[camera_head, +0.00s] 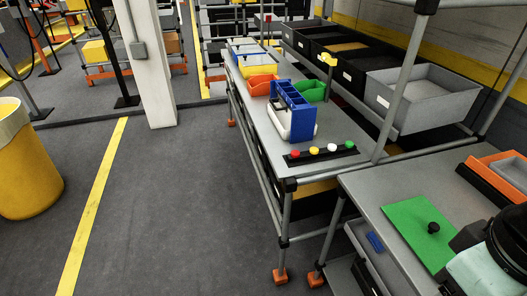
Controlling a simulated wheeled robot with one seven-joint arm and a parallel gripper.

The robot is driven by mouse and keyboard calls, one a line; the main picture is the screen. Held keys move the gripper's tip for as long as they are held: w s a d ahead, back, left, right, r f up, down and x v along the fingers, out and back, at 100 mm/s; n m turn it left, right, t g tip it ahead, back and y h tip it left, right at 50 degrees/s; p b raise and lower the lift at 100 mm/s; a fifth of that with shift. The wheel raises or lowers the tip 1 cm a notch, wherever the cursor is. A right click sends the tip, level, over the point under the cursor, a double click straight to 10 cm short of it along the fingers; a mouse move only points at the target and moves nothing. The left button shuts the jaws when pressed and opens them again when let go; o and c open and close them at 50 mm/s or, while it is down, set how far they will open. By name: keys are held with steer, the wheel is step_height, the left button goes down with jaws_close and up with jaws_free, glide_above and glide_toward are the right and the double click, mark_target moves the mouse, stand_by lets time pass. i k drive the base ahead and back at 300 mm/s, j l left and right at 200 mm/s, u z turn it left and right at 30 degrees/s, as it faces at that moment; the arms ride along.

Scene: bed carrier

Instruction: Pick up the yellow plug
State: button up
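A black strip (322,158) lies on the grey workbench (258,115). It holds a row of small round coloured plugs. The yellow plug (314,150) sits between the red plug (295,154) and the white plug (332,147). The green plug (349,144) is at the right end. The yellow plug appears upright and uncovered. My gripper does not show. A dark and pale part at the lower right corner seems to be my arm, well apart from the plugs.
A nearer table (385,215) carries a green plate (418,234) with a black knob. Open floor (165,220) lies to the left.

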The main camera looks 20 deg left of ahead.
mark_target(313, 150)
steer(key=u, duration=0.65)
steer(key=z, duration=0.25)
steer(key=i+j+z, duration=0.1)
steer(key=j+z, duration=0.85)
steer(key=j, duration=1.85)
